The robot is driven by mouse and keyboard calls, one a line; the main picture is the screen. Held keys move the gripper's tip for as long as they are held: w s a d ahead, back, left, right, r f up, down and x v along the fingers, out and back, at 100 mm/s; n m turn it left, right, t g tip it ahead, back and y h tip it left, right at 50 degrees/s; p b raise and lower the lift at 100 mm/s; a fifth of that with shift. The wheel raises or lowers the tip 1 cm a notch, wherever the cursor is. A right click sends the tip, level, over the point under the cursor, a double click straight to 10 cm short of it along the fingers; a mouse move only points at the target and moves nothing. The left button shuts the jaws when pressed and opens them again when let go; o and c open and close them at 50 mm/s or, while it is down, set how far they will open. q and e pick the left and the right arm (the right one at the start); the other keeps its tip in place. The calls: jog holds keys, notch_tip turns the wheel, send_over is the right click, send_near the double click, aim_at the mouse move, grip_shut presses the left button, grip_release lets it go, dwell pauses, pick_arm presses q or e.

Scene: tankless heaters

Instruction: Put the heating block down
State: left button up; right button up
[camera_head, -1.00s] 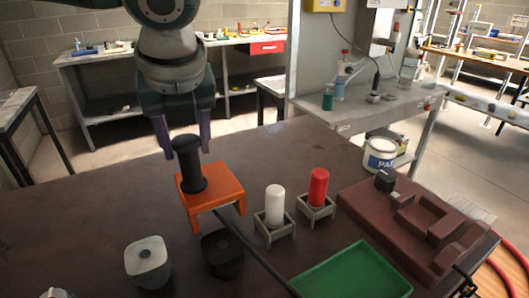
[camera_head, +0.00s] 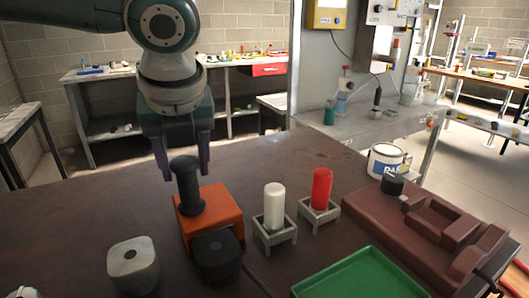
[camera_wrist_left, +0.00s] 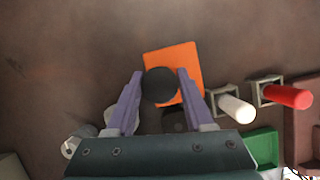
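The heating block seems to be the orange square piece (camera_head: 222,205) with an upright black handle (camera_head: 188,188) on top. My left gripper (camera_head: 184,172) points down with its purple fingers on either side of the handle's upper end. In the left wrist view the black knob (camera_wrist_left: 160,84) fills the gap between the fingertips, with the orange plate (camera_wrist_left: 183,60) beneath it. The block is low over the brown table (camera_head: 80,215). Its lower front is partly hidden, so I cannot tell whether it touches the table. I see no right gripper.
A black block (camera_head: 218,262) stands close in front of the orange piece, with a pale grey block (camera_head: 132,268) to its left. White (camera_head: 274,205) and red (camera_head: 321,188) cylinders stand in small holders. A green tray (camera_head: 362,276), brown fixture (camera_head: 425,225) and paint can (camera_head: 385,160) lie further right.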

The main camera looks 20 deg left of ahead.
pick_arm(q)
jog(key=o, duration=0.4)
jog(key=shift+r, duration=0.1)
